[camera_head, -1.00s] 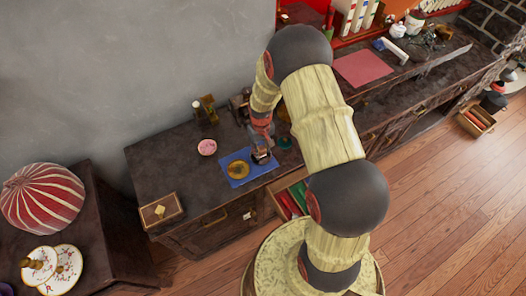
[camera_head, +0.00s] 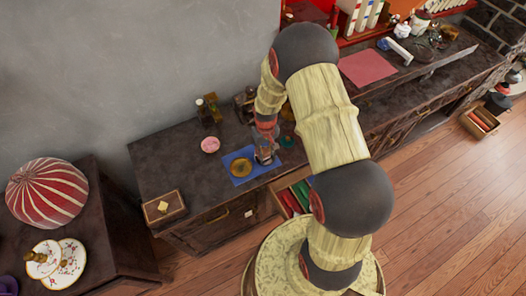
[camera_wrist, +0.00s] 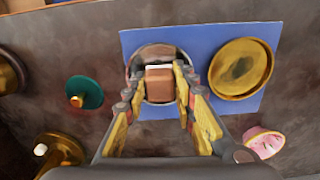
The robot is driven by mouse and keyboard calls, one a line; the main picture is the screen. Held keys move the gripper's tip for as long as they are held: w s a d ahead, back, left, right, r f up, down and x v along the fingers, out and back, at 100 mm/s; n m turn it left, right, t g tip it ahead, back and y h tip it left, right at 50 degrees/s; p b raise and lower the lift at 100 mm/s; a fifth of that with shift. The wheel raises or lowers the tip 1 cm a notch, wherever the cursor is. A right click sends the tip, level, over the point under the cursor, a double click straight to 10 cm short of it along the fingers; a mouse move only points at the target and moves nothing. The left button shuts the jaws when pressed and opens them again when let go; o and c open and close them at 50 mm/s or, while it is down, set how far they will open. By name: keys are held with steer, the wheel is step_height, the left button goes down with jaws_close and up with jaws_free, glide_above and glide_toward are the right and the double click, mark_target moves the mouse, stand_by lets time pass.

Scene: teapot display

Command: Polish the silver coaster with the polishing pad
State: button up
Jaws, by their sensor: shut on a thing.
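My gripper (camera_wrist: 161,88) is shut on the polishing pad (camera_wrist: 161,86), a small brown block with a pale strip along one edge. The pad is over the silver coaster (camera_wrist: 153,52), a round disc with a shiny rim, partly hidden by the pad and fingers. Whether pad and coaster touch I cannot tell. The coaster lies on a blue mat (camera_wrist: 190,38), to the left of a gold coaster (camera_wrist: 241,68) in the wrist view.
A pink bowl (camera_head: 210,145) stands behind the mat. A teal disc with a copper knob (camera_wrist: 80,92) and brass pieces (camera_wrist: 62,150) are nearby. A wooden box (camera_head: 164,207) sits at the counter's left end. An open drawer (camera_head: 292,197) is below the counter front.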

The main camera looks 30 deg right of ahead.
steer(key=shift+w+d+f, duration=0.1)
steer(key=shift+w+d, duration=0.45)
steer(key=shift+w+a, duration=0.6)
steer(key=shift+a, duration=0.05)
steer(key=shift+s+a, duration=0.55)
steer(key=shift+s, duration=0.1)
steer(key=shift+s+d+r+p, duration=0.2)
steer(key=shift+s+d+p, duration=0.1)
steer(key=shift+s+d, duration=0.3)
steer(key=shift+w+d+f, duration=0.15)
steer(key=shift+w+d, duration=0.4)
steer(key=shift+w, duration=0.05)
steer(key=shift+w+a, duration=0.55)
steer(key=shift+w, duration=0.1)
steer(key=shift+s+a, duration=0.6)
steer(key=shift+s, duration=0.05)
steer(key=shift+s+d, duration=0.55)
steer(key=shift+d, duration=0.1)
steer(key=shift+w+d, duration=0.55)
steer(key=shift+w, duration=0.1)
steer(key=shift+w+a, duration=0.4)
steer(key=shift+a, duration=0.05)
steer(key=shift+w+a, duration=0.1)
steer(key=shift+a, duration=0.1)
steer(key=shift+s+a, duration=0.55)
steer(key=shift+s, duration=0.05)
steer(key=shift+s+d+p, duration=0.3)
steer(key=shift+s+d, duration=0.25)
steer(key=shift+d, duration=0.05)
